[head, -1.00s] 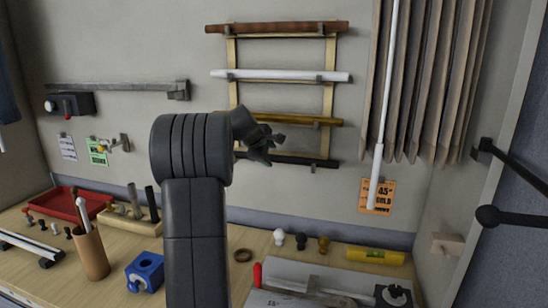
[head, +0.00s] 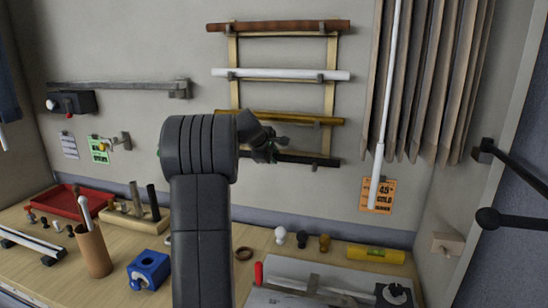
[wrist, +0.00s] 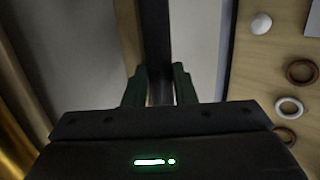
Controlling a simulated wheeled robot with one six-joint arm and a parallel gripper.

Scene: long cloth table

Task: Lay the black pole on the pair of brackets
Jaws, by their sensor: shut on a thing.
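The black pole (head: 308,159) lies roughly level across the lowest place of the wall rack, below the gold pole. My gripper (head: 270,152) is shut on it, left of its middle as seen in the head view. In the wrist view the pole (wrist: 155,40) runs away between my two dark green fingers (wrist: 158,88). A small bracket (head: 318,164) shows at the pole's right part. The left bracket is hidden behind my arm. I cannot tell whether the pole touches the brackets or hangs just above them.
Above are a gold pole (head: 300,120), a white pole (head: 290,75) and a brown pole (head: 280,27). A pleated curtain (head: 430,80) and a white rod (head: 385,100) hang at right. Small knobs and a yellow level (head: 375,253) stand on the table below.

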